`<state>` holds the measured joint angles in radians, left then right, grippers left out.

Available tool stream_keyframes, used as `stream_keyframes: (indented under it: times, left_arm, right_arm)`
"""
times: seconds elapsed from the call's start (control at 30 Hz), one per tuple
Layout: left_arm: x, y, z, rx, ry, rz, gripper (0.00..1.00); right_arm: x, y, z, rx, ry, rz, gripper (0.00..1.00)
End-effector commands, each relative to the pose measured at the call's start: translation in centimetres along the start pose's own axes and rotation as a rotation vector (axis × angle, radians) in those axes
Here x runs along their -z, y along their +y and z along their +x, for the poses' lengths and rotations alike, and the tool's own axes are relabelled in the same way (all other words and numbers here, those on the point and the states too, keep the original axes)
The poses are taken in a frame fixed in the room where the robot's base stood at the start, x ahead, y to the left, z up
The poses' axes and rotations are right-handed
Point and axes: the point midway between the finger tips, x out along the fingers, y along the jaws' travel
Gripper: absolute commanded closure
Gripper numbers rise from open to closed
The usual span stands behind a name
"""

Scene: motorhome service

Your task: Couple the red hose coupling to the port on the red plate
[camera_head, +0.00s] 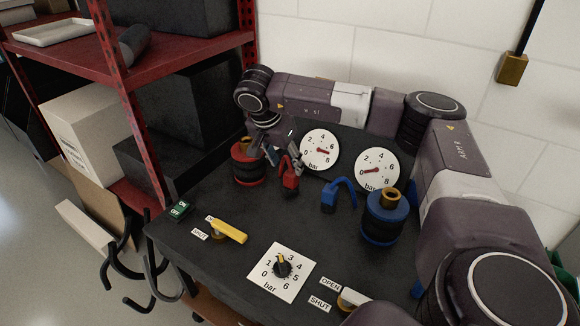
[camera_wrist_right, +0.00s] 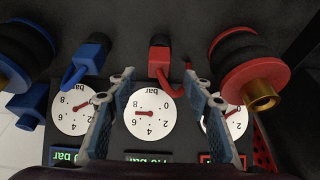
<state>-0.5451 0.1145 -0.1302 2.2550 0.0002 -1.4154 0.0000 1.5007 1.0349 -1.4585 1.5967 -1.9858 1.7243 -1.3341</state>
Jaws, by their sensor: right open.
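A red cylindrical fitting with a black band and a brass end (camera_head: 248,165) stands at the panel's back left; it also shows at the right of the right wrist view (camera_wrist_right: 252,75). A red curved piece (camera_head: 289,176) stands just right of it; in the right wrist view (camera_wrist_right: 160,57) it lies ahead of the fingertips. I cannot tell which of these is the coupling, and I cannot make out a red plate for certain. My right gripper (camera_head: 279,152) is open and empty above and between these red parts; both fingers show in the wrist view (camera_wrist_right: 158,80). My left gripper is out of view.
A blue fitting (camera_head: 383,217) and a blue curved piece (camera_head: 338,195) stand to the right. Two gauges (camera_head: 319,150) (camera_head: 376,169) rise at the back. A yellow lever (camera_head: 229,230) and a dial plate (camera_head: 282,272) are in front. A red shelf (camera_head: 160,65) borders the left.

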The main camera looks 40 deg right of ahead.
Motion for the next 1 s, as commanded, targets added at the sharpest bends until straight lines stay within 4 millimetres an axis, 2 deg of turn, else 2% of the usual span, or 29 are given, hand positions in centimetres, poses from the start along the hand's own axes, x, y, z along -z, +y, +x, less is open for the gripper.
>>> stream_keyframes:
  times: [0.27, 0.5, 0.6, 0.9, 1.0]
  left_arm:
    - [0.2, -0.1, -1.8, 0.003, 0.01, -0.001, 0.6]
    - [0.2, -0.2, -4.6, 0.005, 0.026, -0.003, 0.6]
    - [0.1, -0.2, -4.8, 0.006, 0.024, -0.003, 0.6]
    - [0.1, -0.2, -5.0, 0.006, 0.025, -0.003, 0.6]
    - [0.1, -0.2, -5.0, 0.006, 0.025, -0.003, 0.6]
  right_arm:
    - [0.2, 0.1, 2.8, -0.004, 0.003, 0.002, 0.54]
    - [0.5, -0.1, 5.9, -0.003, 0.003, 0.002, 0.54]
    - [0.5, -0.1, 7.1, -0.003, 0.002, 0.001, 0.54]
    - [0.5, -0.2, 7.6, -0.001, 0.002, 0.0, 0.54]
    - [0.5, -0.2, 7.6, 0.0, 0.001, 0.0, 0.62]
